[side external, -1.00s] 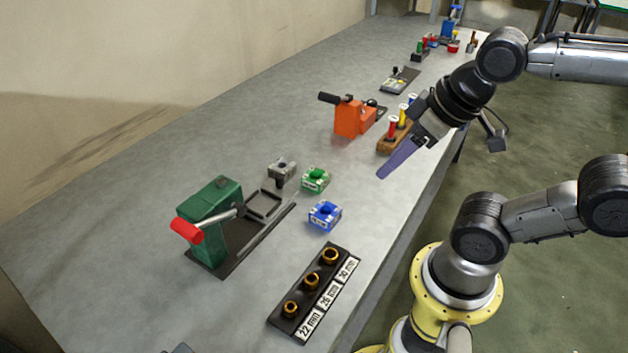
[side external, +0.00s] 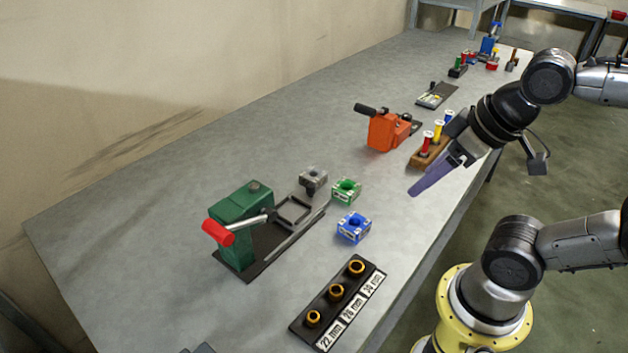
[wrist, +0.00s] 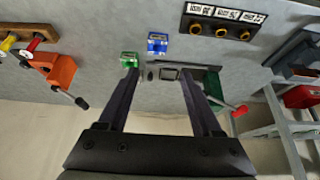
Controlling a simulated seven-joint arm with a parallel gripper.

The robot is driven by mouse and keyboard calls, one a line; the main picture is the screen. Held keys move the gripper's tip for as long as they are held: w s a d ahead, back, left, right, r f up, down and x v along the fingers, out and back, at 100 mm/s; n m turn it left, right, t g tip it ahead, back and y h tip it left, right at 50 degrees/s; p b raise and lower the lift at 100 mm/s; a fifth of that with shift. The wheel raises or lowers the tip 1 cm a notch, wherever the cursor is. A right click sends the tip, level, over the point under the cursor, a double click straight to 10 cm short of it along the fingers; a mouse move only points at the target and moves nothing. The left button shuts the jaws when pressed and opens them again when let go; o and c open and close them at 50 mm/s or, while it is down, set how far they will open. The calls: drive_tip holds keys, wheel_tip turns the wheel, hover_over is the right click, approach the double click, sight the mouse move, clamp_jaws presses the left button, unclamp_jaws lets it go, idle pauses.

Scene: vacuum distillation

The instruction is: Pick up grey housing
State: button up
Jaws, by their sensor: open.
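The grey housing (side external: 313,178) is a small block with a dark opening, standing on the table beside the green press (side external: 236,215). A green housing (side external: 346,190) is just right of it, and a blue housing (side external: 353,227) is nearer the front. My gripper (side external: 413,191) is above the table to the right of the housings, apart from them. Green (wrist: 130,60) and blue (wrist: 157,43) housings show beyond the fingertips. The grey housing is hard to make out there, near the left fingertip.
A black holder (side external: 337,303) with brass rings lies at the front. The press's red-tipped lever (side external: 218,233) sticks out left.

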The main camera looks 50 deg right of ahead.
drive_tip(key=o, duration=0.4)
drive_tip(key=shift+o, duration=0.2)
